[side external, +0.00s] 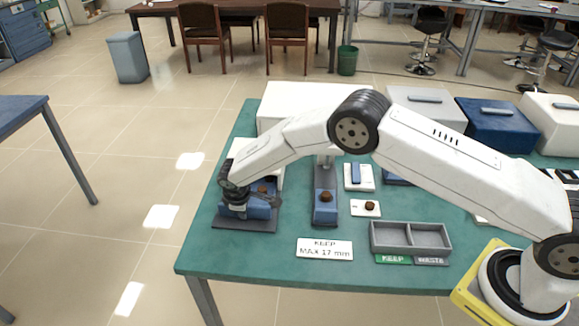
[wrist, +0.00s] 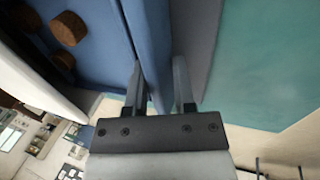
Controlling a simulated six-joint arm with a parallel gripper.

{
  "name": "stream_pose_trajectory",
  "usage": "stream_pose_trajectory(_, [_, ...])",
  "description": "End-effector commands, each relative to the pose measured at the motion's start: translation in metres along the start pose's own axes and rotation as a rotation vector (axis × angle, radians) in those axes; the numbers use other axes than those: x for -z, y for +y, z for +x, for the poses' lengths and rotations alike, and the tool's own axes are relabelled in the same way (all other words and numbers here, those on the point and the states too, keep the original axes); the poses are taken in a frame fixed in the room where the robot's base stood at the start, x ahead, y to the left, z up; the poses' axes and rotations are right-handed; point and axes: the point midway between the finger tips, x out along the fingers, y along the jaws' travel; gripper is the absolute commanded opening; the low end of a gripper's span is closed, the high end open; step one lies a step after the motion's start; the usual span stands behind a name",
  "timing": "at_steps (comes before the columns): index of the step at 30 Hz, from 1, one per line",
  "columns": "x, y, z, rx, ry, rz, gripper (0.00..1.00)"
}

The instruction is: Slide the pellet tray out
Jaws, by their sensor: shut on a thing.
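The blue pellet tray (side external: 259,211) sits at the left end of the green bench, on a dark base plate. A brown pellet (side external: 263,189) shows there beside my gripper. My gripper (side external: 240,209) is down at the tray, and my wrist hides part of it. In the wrist view my gripper (wrist: 160,82) has one finger on each side of the tray's upright blue wall (wrist: 151,45) and is shut on it. Brown pellets (wrist: 68,28) lie on the blue surface at upper left. The far end of the tray is out of view.
A second blue-grey unit with a brown pellet (side external: 326,196) stands to the right. A "KEEP MAX 17 mm" sign (side external: 325,249) and a grey two-compartment bin (side external: 411,251) with KEEP and WASTE labels are near the front edge. White and blue boxes line the back.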

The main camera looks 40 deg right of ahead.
Motion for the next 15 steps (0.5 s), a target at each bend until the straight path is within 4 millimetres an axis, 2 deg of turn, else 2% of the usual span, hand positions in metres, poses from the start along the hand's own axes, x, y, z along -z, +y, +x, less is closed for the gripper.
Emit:
stream_pose_trajectory(1, [-0.006, -0.007, 0.005, 0.008, -0.017, -0.002, 0.00])
stream_pose_trajectory(15, [-0.006, -0.025, -0.001, 0.007, -0.017, -0.003, 0.00])
